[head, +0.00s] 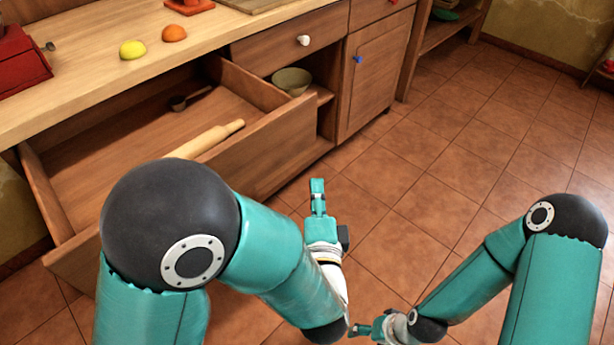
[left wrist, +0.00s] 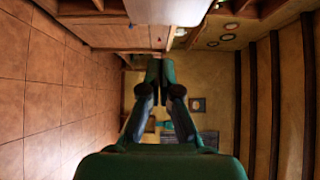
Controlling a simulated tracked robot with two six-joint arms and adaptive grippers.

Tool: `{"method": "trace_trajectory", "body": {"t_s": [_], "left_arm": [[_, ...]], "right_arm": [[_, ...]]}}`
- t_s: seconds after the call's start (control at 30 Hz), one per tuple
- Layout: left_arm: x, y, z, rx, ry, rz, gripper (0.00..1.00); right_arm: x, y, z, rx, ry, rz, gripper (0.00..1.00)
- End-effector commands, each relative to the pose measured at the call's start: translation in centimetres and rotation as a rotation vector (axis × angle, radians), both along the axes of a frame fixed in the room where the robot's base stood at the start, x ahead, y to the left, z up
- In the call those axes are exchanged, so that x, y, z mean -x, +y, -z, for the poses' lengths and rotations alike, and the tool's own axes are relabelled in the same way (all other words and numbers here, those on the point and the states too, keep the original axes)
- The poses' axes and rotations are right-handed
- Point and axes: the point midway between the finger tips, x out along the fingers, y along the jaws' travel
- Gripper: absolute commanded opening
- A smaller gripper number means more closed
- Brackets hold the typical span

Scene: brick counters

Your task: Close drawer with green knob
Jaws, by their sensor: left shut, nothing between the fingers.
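A wide wooden drawer (head: 262,140) stands pulled out from the counter at the left in the head view. My right gripper (head: 362,330) is low at the bottom edge, small and partly cut off.
A shut drawer with a white knob (head: 303,40) is above an open shelf with a bowl (head: 291,80). A cabinet door has a blue knob (head: 358,59). A lemon (head: 132,49) and an orange (head: 174,33) sit on the counter. The tiled floor at right is clear.

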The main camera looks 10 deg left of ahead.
Motion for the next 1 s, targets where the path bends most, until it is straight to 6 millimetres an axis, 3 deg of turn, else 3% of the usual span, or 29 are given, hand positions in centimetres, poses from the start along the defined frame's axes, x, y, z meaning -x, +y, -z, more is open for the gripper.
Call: {"method": "trace_trajectory", "body": {"t_s": [0.17, 0.53, 0.73, 1.0], "left_arm": [[-2.4, 0.5, -0.1, 0.001, 0.001, -0.005, 0.00], [-9.8, 1.4, -0.1, 0.002, 0.002, -0.003, 0.00], [-11.2, 3.6, 0.0, 0.002, 0.003, -0.001, 0.00], [-11.8, 4.4, 0.0, 0.002, 0.003, 0.002, 0.00]], "right_arm": [[0.0, 0.0, -0.3, 0.000, -0.001, 0.000, 0.73], [0.0, 0.0, -0.9, 0.000, 0.000, 0.000, 0.73], [0.0, 0.0, -0.8, 0.000, 0.000, 0.000, 0.73], [0.0, 0.0, -0.8, 0.000, 0.000, 0.000, 0.73]]}}
